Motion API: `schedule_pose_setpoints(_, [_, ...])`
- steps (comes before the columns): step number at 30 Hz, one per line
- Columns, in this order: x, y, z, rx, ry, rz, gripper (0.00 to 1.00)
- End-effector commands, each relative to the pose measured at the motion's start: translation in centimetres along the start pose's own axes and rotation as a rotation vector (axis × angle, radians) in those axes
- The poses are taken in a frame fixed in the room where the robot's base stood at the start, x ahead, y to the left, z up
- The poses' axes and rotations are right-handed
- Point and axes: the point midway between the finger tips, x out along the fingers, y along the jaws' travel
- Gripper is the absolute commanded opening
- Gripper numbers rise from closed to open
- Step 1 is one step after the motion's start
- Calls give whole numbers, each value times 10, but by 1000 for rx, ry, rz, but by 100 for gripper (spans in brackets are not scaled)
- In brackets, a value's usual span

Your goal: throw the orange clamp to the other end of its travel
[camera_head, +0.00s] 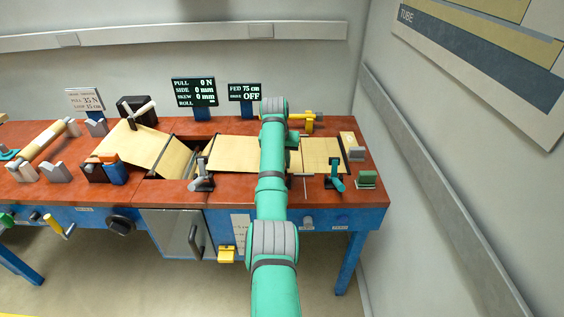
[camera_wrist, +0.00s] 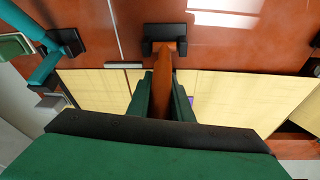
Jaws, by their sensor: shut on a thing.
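The orange clamp (camera_wrist: 172,60) is in the middle of the wrist view. It is a long orange lever that runs from a black base (camera_wrist: 162,34) on the red-brown bench top back between my fingers. My gripper (camera_wrist: 163,88) is shut on the lever, with one dark green finger on either side of it. Behind the fingers lies the pale yellow sheet. In the head view my green arm covers the clamp and the gripper, so I cannot see there how the lever is tilted.
A teal-handled clamp (camera_head: 336,175) stands right of my arm, and a grey-handled one (camera_head: 201,175) stands left. The pale sheet (camera_head: 233,153) runs along the bench (camera_head: 226,194). A green block (camera_head: 366,179) sits near the right edge. Readout signs (camera_head: 195,92) stand behind.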

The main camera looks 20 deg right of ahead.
Motion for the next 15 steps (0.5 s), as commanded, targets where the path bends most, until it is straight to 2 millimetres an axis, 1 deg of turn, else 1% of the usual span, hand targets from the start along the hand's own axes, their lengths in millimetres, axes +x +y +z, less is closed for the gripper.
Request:
schedule_pose_setpoints(1, [2, 0, 0, -1, 3, -1, 24])
schedule_pose_setpoints(3, [1, 0, 0, -1, 3, -1, 38])
schedule_pose_setpoints(11, [0, 0, -1, 0, 3, -1, 38])
schedule_pose_setpoints(15, [-7, 0, -1, 0, 5, -1, 38])
